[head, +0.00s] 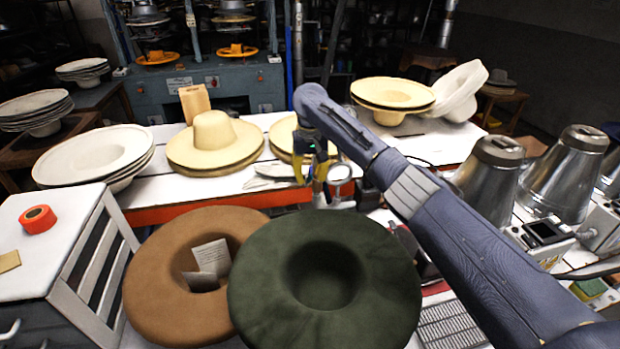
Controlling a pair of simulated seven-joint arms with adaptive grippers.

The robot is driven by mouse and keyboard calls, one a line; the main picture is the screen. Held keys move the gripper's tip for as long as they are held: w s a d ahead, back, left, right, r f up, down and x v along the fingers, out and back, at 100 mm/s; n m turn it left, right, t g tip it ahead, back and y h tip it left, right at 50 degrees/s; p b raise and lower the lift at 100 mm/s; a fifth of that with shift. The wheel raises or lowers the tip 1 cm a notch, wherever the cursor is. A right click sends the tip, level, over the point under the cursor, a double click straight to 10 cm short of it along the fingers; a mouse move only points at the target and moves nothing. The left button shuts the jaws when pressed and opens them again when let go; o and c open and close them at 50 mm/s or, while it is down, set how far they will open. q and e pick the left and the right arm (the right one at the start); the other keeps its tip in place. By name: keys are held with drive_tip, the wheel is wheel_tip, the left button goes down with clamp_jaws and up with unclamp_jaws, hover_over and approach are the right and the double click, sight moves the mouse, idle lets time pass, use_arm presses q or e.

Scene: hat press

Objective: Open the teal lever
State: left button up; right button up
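My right arm reaches in from the lower right. Its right gripper (310,179) points down over the white table, with its two yellowish fingers apart and nothing visible between them. It is beyond the dark green hat and in front of a pale straw hat (281,136). A teal machine (215,85) with upright posts stands at the back, well beyond the gripper. I cannot pick out a teal lever for certain; it may be hidden or too small to tell. My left gripper is not in view.
A dark green hat (390,285) and a brown hat (160,290) lie upturned in front. Straw hats (213,140) and white hats (95,155) cover much of the white table. Metal cones (562,175) stand right, a white cabinet (50,250) left.

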wheel_tip(320, 180, up, 11)
idle(0.5)
drive_tip(key=shift+s+r, duration=0.1)
